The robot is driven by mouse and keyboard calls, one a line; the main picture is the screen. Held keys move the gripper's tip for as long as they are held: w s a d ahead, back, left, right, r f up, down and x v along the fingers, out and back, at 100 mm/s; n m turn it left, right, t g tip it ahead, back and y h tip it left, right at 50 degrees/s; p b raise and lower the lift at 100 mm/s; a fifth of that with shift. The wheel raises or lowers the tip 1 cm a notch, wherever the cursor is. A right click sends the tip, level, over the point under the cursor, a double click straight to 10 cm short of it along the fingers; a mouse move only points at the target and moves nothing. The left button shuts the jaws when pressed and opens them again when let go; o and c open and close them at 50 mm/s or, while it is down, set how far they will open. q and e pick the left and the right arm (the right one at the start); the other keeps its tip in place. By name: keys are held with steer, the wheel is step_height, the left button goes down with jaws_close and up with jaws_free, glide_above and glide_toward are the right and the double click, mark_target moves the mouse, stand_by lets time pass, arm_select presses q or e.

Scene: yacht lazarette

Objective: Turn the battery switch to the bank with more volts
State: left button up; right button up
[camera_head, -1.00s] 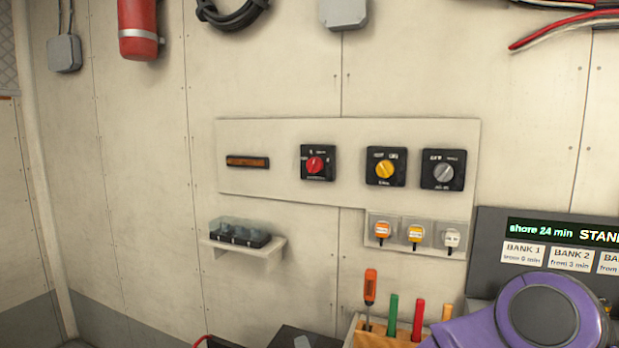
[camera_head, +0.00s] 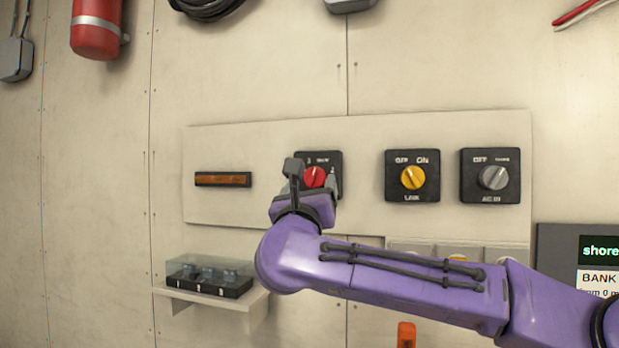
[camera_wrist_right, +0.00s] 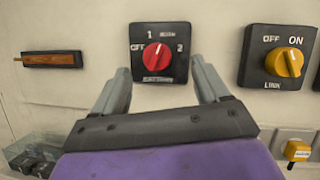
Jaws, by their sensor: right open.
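The battery switch is a black square plate with a red knob (camera_head: 315,177), on the wall panel. It also shows in the right wrist view (camera_wrist_right: 157,56), with OFF at its left, 1 at upper left, a small unreadable mark at upper right and 2 at its right. The knob's white mark points to the upper right. My right gripper (camera_head: 313,180) is open in front of the switch, one finger to each side of the knob in the wrist view (camera_wrist_right: 161,82). I cannot tell if it touches. My left gripper is not in view.
A yellow LINK switch (camera_head: 413,178) and a grey AC IN switch (camera_head: 490,177) sit to the right. A clear-lidded box (camera_head: 208,277) stands on a small shelf below.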

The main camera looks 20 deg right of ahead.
mark_target(313, 179)
steer(key=x, duration=0.2)
steer(key=shift+w+d+r+p, duration=0.1)
steer(key=shift+d+r+p, duration=0.1)
steer(key=shift+r+p, duration=0.2)
steer(key=w, duration=0.2)
steer(key=w+d+p, duration=0.1)
steer(key=w, duration=0.2)
steer(key=shift+w+d+f, duration=0.2)
steer(key=shift+w, duration=0.05)
steer(key=shift+s+r+y, duration=0.3)
steer(key=shift+s, duration=0.15)
steer(key=shift+w+f, duration=0.15)
steer(key=shift+w, duration=0.05)
steer(key=c, duration=1)
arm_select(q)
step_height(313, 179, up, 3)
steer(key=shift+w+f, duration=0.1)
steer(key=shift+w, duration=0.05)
arm_select(e)
steer(key=shift+c, duration=0.2)
